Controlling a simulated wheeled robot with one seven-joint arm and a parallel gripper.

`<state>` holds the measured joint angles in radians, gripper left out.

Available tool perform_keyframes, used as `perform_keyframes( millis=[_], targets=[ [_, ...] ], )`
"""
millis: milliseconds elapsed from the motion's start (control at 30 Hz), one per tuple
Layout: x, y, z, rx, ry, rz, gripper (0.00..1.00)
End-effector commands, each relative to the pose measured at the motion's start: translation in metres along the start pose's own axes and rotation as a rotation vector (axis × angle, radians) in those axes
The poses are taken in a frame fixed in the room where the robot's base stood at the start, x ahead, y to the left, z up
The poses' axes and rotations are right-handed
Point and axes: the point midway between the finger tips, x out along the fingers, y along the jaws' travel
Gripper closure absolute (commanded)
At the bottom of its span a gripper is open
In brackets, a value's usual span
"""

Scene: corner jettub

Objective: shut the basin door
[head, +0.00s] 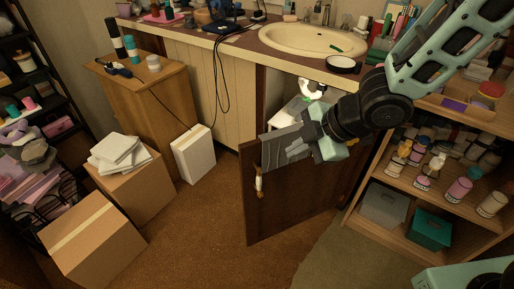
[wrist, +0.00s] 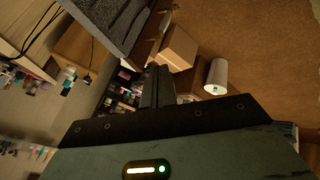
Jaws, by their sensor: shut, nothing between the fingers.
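The basin door (head: 290,208) is a dark brown panel standing open, swung out from the cabinet under the basin (head: 312,40). A gold handle (head: 259,184) is near its free left edge; the handle also shows in the wrist view (wrist: 157,28). My wrist hides part of the cabinet opening.
Open shelves with jars (head: 458,188) stand close on the door's right. A white box (head: 194,154) and cardboard boxes (head: 95,240) stand on the floor to the left. The brown floor (head: 195,225) left of the door is clear. A black cable (head: 215,85) hangs from the counter.

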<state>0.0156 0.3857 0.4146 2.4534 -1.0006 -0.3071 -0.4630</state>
Motion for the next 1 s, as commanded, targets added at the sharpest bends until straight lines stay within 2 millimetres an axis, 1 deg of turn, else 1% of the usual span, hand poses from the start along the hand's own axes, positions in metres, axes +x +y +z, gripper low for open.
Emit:
perform_keyframes(
  millis=[167,500,600,633,700,800,1000],
  targets=[
    [0.021,-0.003,0.001,-0.007,0.006,-0.002,1.00],
    [0.090,-0.003,0.001,-0.005,0.004,-0.002,1.00],
    [0.106,-0.001,0.000,-0.003,0.003,-0.001,1.00],
    [0.104,0.009,-0.001,-0.001,0.003,0.002,1.00],
    [0.107,0.018,-0.001,-0.002,0.002,0.001,1.00],
    [0.113,0.028,-0.001,-0.001,0.002,0.000,1.00],
    [0.117,0.035,-0.001,-0.002,0.002,0.000,1.00]
  ],
)
